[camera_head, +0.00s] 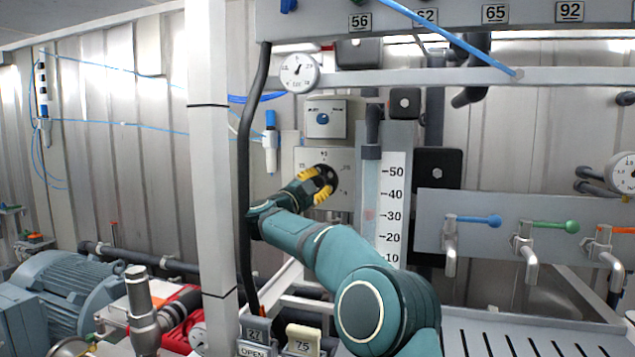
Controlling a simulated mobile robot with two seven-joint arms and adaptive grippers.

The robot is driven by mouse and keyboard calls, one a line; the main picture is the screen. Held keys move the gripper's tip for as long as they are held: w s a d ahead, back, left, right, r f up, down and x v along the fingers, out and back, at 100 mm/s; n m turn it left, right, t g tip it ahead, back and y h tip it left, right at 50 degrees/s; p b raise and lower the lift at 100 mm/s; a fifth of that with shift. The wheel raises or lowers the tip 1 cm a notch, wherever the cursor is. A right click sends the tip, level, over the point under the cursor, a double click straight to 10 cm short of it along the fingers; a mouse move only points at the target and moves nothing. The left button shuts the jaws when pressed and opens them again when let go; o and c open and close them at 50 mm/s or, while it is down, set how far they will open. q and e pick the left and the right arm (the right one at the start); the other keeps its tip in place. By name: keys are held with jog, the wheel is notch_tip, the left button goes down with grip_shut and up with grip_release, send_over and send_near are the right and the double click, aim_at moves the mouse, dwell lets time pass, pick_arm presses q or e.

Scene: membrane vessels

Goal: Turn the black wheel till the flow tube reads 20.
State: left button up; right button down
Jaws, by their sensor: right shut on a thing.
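The black wheel (327,174) sits on a pale dial plate (306,159) with a few marks around it. My right gripper (325,183) is shut on the wheel, its yellow-padded fingers at the wheel's left and lower side. The gripper covers part of the wheel and plate. The flow tube (369,190) stands just right of it, with a white scale (393,205) marked 10 to 50. A faint reddish float (369,215) shows in the tube near the 30 mark. My left gripper is not in view.
Blue, green and orange handled taps (480,220) stand at the right above a slotted drain tray (520,340). A round gauge (299,72) hangs above the dial plate. A white post (208,150) and a black hose (245,180) stand left of my gripper.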

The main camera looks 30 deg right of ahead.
jog(key=m+g+p, duration=0.1)
jog(key=m, duration=0.2)
jog(key=shift+w+r+y, duration=0.1)
jog(key=shift+y, duration=0.2)
jog(key=m+g+y+p, duration=0.1)
jog(key=m, duration=0.3)
jog(key=shift+r+m+g+y+p, duration=0.15)
jog(key=shift+m+y+p, duration=0.25)
jog(key=shift+m, duration=0.65)
jog(key=shift+m+g+y+p, duration=0.25)
jog(key=shift+m+y, duration=0.25)
jog(key=shift+m, duration=0.55)
jog(key=c, duration=0.7)
grip_release()
